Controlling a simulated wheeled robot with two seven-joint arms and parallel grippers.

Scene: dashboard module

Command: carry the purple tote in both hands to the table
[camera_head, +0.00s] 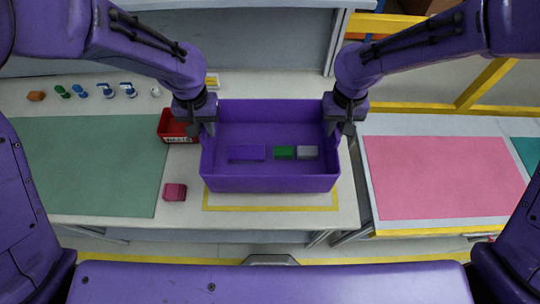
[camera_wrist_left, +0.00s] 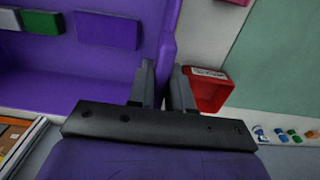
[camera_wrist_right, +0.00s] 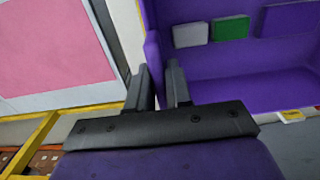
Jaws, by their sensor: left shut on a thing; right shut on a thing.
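The purple tote (camera_head: 270,184) stands on or just above the white table (camera_head: 345,205), over a yellow-outlined rectangle; I cannot tell if it touches. Inside it lie a purple block (camera_head: 247,153), a green block (camera_head: 284,152) and a grey block (camera_head: 307,152). My left gripper (camera_head: 208,128) is shut on the tote's left wall, which also shows in the left wrist view (camera_wrist_left: 168,40). My right gripper (camera_head: 335,128) is shut on the tote's right wall, seen between the fingers in the right wrist view (camera_wrist_right: 155,60).
A red bin (camera_head: 178,138) stands close to the tote's left side. A dark pink block (camera_head: 175,192) lies on the table near a green mat (camera_head: 95,165). Several small parts (camera_head: 107,90) line the back left. A second table with a pink mat (camera_head: 443,176) stands right.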

